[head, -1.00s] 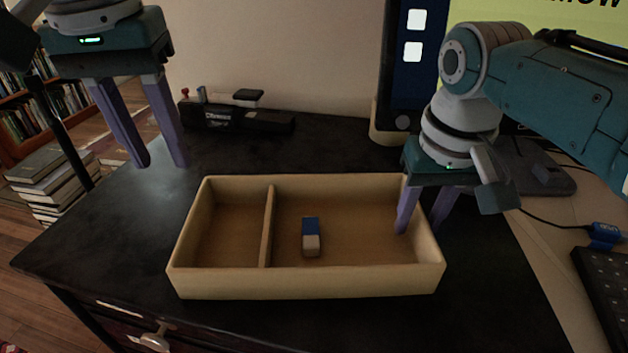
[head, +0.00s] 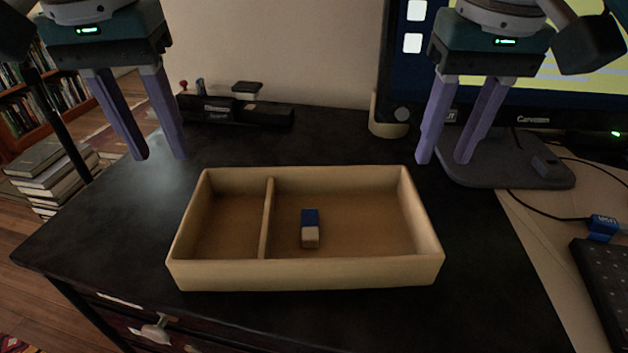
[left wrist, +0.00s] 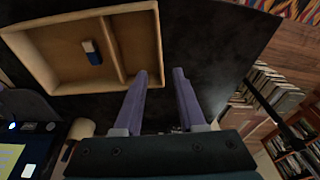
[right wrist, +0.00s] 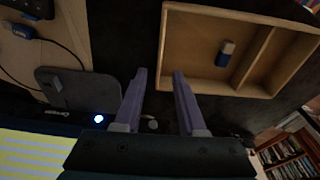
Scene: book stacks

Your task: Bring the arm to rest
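My left gripper (head: 166,157) hangs fingers-down above the far left of the black table, open and empty; its fingers also show apart in the left wrist view (left wrist: 162,75). My right gripper (head: 443,162) hangs fingers-down beyond the far right of the wooden tray (head: 300,274), in front of the monitor. It is open and empty, and its fingers show apart in the right wrist view (right wrist: 160,75). A blue and white eraser (head: 310,236) lies in the tray's larger right compartment. Neither gripper touches the tray or the eraser.
The black table (head: 90,240) is clear around the tray. A black desk item (head: 235,112) sits at the back. The monitor (head: 580,60) and its grey base (head: 505,170) stand at the right, with a keyboard (head: 605,270) nearer. Stacked books (head: 45,180) stand on the floor at left.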

